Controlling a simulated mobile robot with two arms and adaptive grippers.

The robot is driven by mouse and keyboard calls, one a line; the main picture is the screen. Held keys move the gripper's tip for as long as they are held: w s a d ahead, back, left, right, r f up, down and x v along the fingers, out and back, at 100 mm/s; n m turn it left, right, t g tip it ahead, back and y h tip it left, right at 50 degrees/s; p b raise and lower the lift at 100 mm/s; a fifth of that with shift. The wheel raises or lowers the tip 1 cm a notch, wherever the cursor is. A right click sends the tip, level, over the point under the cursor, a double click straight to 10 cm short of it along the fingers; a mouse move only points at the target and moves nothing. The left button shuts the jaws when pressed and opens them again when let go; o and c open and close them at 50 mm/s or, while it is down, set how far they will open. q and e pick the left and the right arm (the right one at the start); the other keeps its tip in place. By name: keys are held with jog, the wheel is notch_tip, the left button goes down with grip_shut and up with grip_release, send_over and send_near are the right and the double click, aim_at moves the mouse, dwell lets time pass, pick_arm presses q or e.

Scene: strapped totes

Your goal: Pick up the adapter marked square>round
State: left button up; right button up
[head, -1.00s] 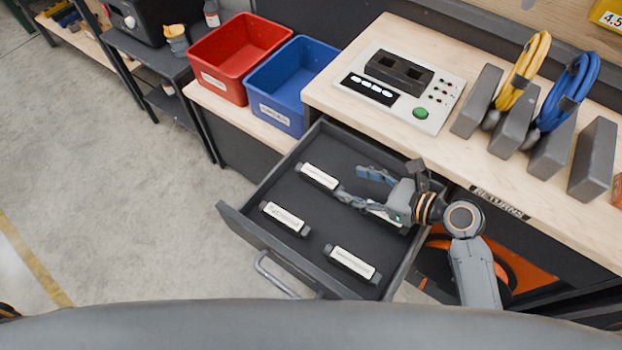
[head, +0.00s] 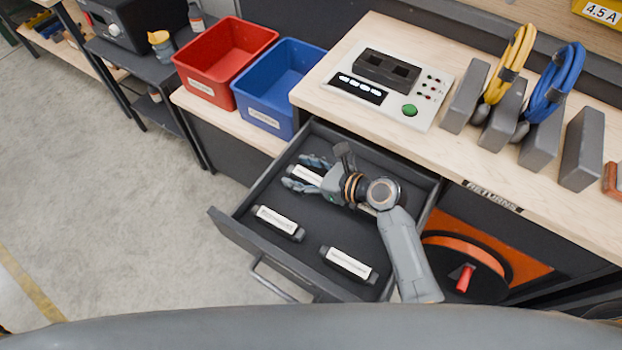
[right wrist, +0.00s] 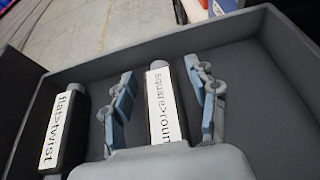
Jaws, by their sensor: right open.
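The adapter marked square>round (right wrist: 163,105) lies in the open drawer, its label readable in the right wrist view. In the head view it is the upper-left adapter (head: 306,176), partly covered by my gripper. My right gripper (head: 303,172) is open, and its two fingers stand on either side of this adapter in the right wrist view (right wrist: 165,100). My left gripper is not in view.
The drawer (head: 235,232) has raised walls close around the adapters. Another adapter (head: 349,264) lies near its front, and one more is mostly hidden under my right arm. A red bin (head: 215,70), a blue bin (head: 270,90) and a test panel (head: 388,82) stand behind the drawer.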

jog(key=shift+w+a+f, duration=0.15)
jog(key=shift+w+a, duration=0.05)
jog(key=shift+a, duration=0.15)
jog(key=shift+c, duration=0.4)
grip_shut()
